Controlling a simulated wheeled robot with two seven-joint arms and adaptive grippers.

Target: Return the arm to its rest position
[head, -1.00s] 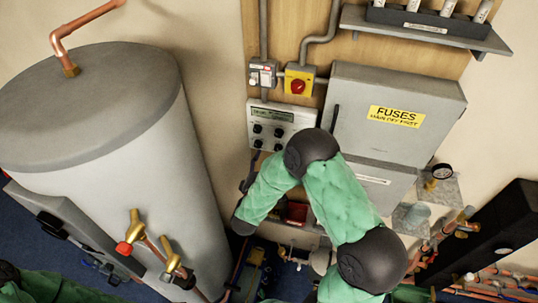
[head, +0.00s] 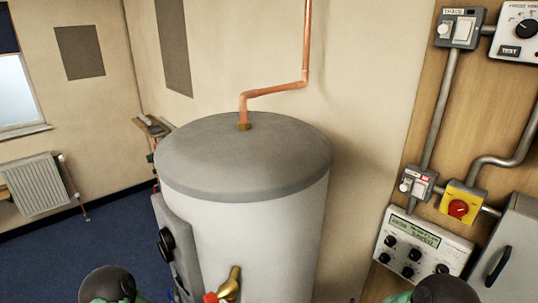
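In the head view only small parts of my two arms show at the bottom edge. One black joint with green covering (head: 110,285) is at the lower left, in front of the tank. Another black joint (head: 440,290) is at the lower right, in front of the control panel. Both grippers are out of the picture, so whether they are open or holding anything is hidden.
A large grey cylinder tank (head: 250,225) fills the middle, with a copper pipe (head: 275,90) on top. At right are a dial panel (head: 412,258), a yellow switch box (head: 462,192) and a grey cabinet (head: 512,235). Blue floor (head: 60,255) is open at left, before a radiator (head: 35,185).

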